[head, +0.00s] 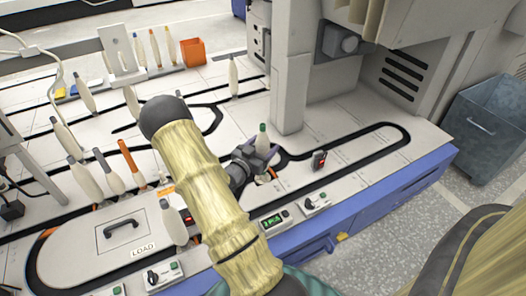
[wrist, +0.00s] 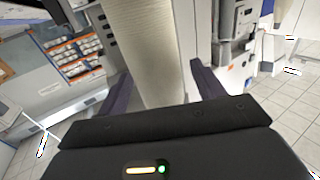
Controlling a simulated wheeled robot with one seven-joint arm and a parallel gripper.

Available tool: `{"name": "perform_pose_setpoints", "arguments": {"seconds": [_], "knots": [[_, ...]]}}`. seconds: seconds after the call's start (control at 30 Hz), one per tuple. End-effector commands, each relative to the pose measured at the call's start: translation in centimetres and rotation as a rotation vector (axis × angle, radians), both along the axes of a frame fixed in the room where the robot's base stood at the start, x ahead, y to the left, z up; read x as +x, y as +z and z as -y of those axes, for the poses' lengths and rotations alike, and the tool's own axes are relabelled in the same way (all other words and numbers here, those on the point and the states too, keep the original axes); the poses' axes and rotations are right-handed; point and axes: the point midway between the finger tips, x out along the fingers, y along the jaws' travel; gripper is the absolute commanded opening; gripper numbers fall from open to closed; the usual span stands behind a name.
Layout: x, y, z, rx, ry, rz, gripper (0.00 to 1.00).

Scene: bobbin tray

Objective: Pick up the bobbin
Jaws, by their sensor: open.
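A pale bobbin with a green tip (head: 263,141) stands upright on the machine top, right of my forearm in the head view. My gripper (head: 260,157) is low beside it, and its jaws hide the bobbin's lower part. In the wrist view, a cream, finely ridged body, which looks like this bobbin (wrist: 147,55), rises between the two dark fingers of my gripper (wrist: 161,74). The fingers are open, with a visible gap on the right side. Whether the left finger touches it I cannot tell.
Several other pale bobbins stand around the black track, one (head: 234,76) behind and one (head: 172,222) at front left. An orange-brown bobbin (head: 131,158) stands left. A white machine column (head: 294,70) rises close behind my gripper. A small dark device (head: 319,160) sits to the right.

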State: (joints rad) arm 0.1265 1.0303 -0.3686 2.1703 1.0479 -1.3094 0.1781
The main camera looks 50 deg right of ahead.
Motion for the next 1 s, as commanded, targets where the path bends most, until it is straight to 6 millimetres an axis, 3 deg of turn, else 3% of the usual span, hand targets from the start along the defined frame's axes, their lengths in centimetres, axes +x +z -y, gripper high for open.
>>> {"name": "perform_pose_setpoints", "arguments": {"seconds": [0.33, 0.5, 0.6, 0.87, 1.0], "knots": [[0.0, 0.0, 0.0, 0.0, 0.0, 0.0, 0.66], [0.0, 0.0, -0.1, 0.0, 0.0, 0.0, 0.32], [0.0, 0.0, -0.1, 0.0, 0.0, 0.0, 0.18], [0.0, 0.2, -0.1, -0.001, 0.0, 0.001, 0.18], [0.0, 1.5, -0.1, -0.001, 0.001, 0.002, 0.18]]}}
